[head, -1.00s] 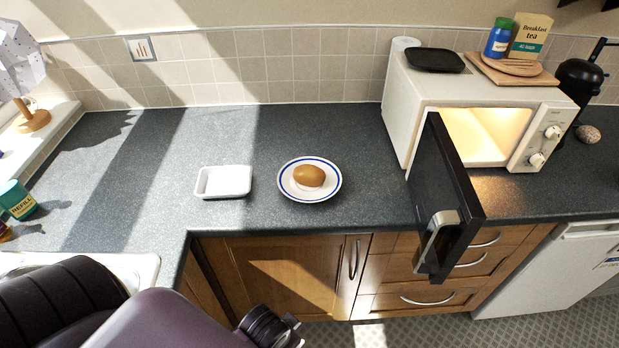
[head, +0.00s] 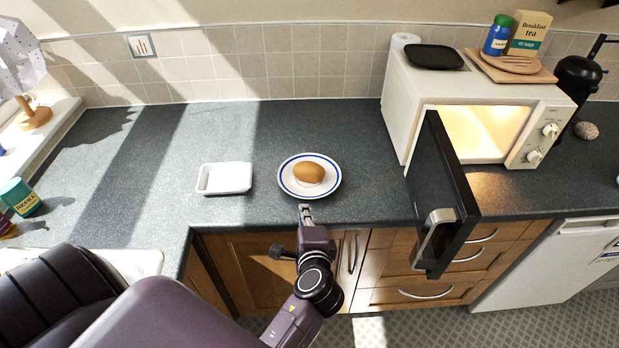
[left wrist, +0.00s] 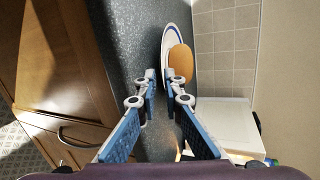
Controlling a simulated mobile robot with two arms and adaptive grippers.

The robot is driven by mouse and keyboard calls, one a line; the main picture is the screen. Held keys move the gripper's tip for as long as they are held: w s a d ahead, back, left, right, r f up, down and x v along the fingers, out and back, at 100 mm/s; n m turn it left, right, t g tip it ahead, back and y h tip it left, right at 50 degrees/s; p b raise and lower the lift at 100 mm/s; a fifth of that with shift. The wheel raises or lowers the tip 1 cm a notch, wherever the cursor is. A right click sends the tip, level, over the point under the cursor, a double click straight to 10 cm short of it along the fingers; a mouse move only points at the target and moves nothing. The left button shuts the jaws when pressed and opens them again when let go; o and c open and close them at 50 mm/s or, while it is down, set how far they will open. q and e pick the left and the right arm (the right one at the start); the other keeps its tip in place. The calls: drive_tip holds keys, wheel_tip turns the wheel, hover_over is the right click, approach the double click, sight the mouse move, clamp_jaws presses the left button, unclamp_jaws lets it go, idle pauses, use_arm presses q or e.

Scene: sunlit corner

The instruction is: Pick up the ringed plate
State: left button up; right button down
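The ringed plate (head: 290,183), white with a blue ring, lies on the dark counter in the head view and carries a brown egg-shaped food item (head: 309,172). My left gripper (head: 306,212) is at the counter's front edge, just in front of the plate's near rim. In the left wrist view the gripper's blue fingers (left wrist: 159,76) are apart with a narrow gap and nothing held between them. The plate (left wrist: 167,42) shows just beyond the fingertips, with the brown item (left wrist: 181,62) on it. My right gripper is not in view.
A white rectangular dish (head: 225,178) sits left of the plate. The microwave (head: 403,105) stands to the right, its dark door (head: 440,190) open and jutting past the counter edge. The counter (head: 250,125) behind the plate is clear.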

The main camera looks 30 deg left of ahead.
sight(301, 198)
use_arm(q)
drive_tip(key=b+x, duration=0.3)
drive_tip(key=x, duration=0.4)
drive_tip(key=shift+w+a+f, duration=0.15)
drive_tip(key=shift+w+a, duration=0.15)
drive_tip(key=shift+w, duration=0.05)
clamp_jaws()
drive_tip(key=shift+r, duration=0.2)
